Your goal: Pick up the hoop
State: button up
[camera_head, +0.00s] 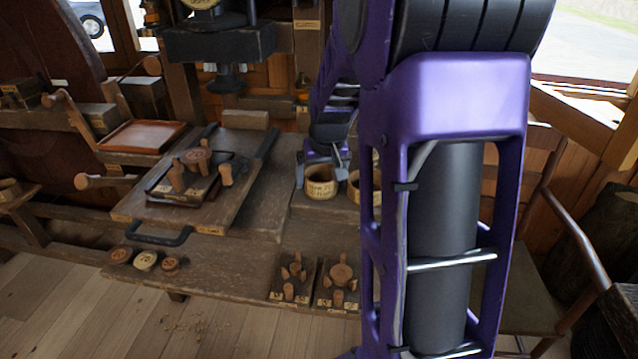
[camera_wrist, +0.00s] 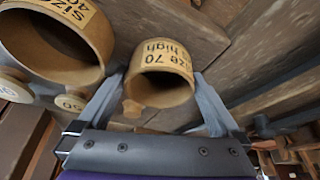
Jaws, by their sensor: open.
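A short tan wooden hoop (camera_head: 321,190) stands on the bench in the head view, left of my purple arm. In the wrist view the hoop (camera_wrist: 158,58) bears a label reading "size 70 high". My gripper (camera_wrist: 160,98) is open, with one grey finger on each side of the hoop. In the head view my gripper (camera_head: 321,170) is at the hoop, its fingers flanking it. I cannot tell whether the fingers touch the hoop. A larger hoop labelled "size 40" (camera_wrist: 95,32) is just left of it in the wrist view; in the head view my arm partly hides a second hoop (camera_head: 354,188).
A board with a black handle (camera_head: 150,236) holds a dark tray of wooden pegs (camera_head: 176,178). Round discs (camera_head: 145,260) lie near the bench's front left. Two peg boards (camera_head: 293,280) lie at the front. A reddish tray (camera_head: 142,136) sits at the back left.

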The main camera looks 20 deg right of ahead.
jog(key=shift+r, duration=0.1)
jog(key=shift+c, duration=0.3)
jog(key=c, duration=0.9)
